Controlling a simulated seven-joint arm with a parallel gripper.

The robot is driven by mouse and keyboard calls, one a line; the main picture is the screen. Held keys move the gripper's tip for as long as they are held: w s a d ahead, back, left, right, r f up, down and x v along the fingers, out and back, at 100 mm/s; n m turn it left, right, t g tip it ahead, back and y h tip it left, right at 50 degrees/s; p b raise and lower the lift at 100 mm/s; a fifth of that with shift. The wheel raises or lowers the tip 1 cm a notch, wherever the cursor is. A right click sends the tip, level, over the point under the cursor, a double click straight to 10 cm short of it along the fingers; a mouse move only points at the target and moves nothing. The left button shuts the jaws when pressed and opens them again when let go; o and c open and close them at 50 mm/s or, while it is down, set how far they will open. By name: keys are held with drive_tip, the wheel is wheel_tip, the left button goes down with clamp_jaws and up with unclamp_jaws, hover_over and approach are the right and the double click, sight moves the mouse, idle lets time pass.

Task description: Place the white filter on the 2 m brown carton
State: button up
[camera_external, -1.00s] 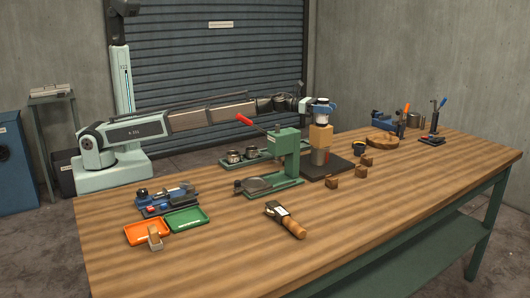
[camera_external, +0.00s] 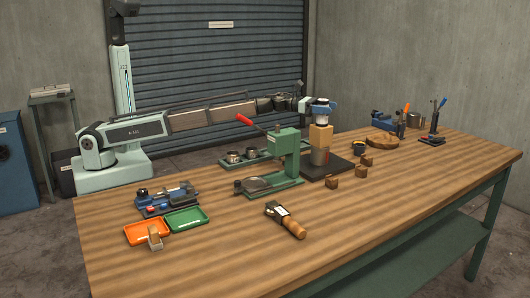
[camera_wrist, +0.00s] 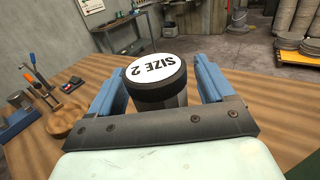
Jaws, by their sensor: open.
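No carton can be made out in any view, and nothing is clearly a white filter. In the wrist view, my blue fingers stand apart on either side of a round black piece (camera_wrist: 160,92) with a white top (camera_wrist: 156,68) reading "SIZE 2". The right finger is close to it; whether either finger touches it is unclear. My gripper is open.
A green lever press (camera_external: 286,155) stands just left of my gripper. Small brown blocks (camera_external: 332,183) lie to the front right. An orange tray (camera_external: 147,231) and a green tray (camera_external: 187,219) are at front left. The front right of the bench is clear.

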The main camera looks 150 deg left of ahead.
drive_tip(key=v, duration=1.2)
